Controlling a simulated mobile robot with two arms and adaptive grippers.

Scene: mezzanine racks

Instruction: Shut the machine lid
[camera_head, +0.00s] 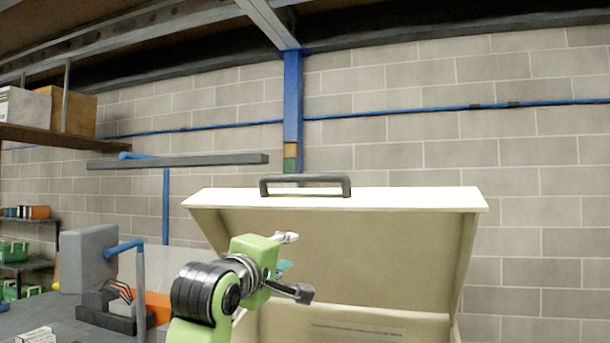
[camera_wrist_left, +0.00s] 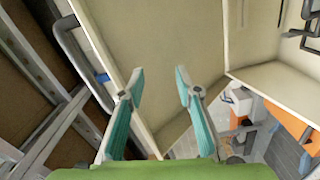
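The cream machine lid (camera_head: 400,235) stands raised in the head view, tilted open, with a dark bar handle (camera_head: 305,179) on its top edge. A cream machine body shows below it at the bottom of the view. My left gripper (camera_head: 294,265) is in front of the lid's inner face, below and a little left of the handle. In the left wrist view its two teal fingers (camera_wrist_left: 161,90) are apart with nothing between them. The lid's underside (camera_wrist_left: 170,40) lies beyond the fingertips; I cannot tell whether they touch it. The handle (camera_wrist_left: 68,35) shows at the upper left there. My right gripper is not in view.
A bench with a grey box-shaped device (camera_head: 88,258) on a blue arm and a dark tray (camera_head: 112,312) is left of the machine. Shelves with boxes (camera_head: 70,110) stand at the far left. A blue post (camera_head: 292,100) and block wall (camera_head: 420,80) are behind.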

